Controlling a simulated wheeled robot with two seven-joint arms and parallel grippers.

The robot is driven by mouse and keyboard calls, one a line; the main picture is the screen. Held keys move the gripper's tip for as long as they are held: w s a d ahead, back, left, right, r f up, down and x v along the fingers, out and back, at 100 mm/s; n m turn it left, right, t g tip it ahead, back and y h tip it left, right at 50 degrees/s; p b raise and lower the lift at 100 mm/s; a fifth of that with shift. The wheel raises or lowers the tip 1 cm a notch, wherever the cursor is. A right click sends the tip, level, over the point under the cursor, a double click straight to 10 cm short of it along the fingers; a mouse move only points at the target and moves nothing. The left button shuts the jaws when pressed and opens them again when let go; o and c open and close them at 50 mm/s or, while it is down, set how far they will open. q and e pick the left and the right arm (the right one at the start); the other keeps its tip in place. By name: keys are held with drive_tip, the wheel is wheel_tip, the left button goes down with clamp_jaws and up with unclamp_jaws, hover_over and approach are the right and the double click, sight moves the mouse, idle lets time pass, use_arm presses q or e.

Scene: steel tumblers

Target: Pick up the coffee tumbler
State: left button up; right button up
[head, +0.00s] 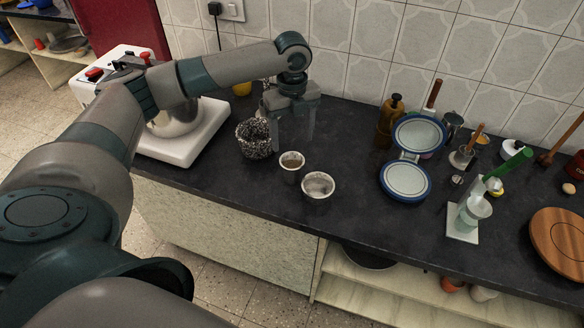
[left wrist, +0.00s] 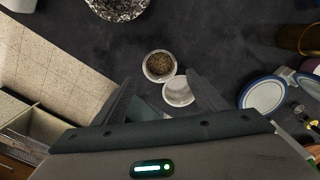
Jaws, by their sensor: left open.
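Two small tumblers stand upright on the dark counter. One tumbler (head: 292,166) has brown contents that look like coffee; it also shows in the left wrist view (left wrist: 159,67). The other tumbler (head: 318,187) looks pale inside and stands close beside it, nearer the counter's front edge; it also shows in the left wrist view (left wrist: 179,92). My left gripper (head: 293,143) is open with its fingers pointing down, just behind the coffee tumbler in the head view. Nothing is between its fingers. My right gripper is not in view.
A speckled black-and-white basket (head: 254,140) stands just left of my gripper. A white appliance (head: 180,140) is farther left. Counter in front of the plates is clear.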

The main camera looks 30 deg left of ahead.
use_arm(q)
drive_tip(key=p, duration=0.1)
hover_over(292, 160)
drive_tip(key=s+d, duration=0.1)
drive_tip(key=s, duration=0.1)
drive_tip(key=shift+d+f, duration=0.15)
drive_tip(key=shift+f, duration=2.25)
wheel_tip(292, 160, down, 4)
drive_tip(key=shift+f+p, duration=0.1)
drive_tip(key=shift+p, duration=1.15)
drive_tip(key=shift+f, duration=0.5)
drive_tip(key=c, duration=1.3)
drive_tip(key=shift+r, duration=0.3)
drive_tip(key=shift+c, duration=0.2)
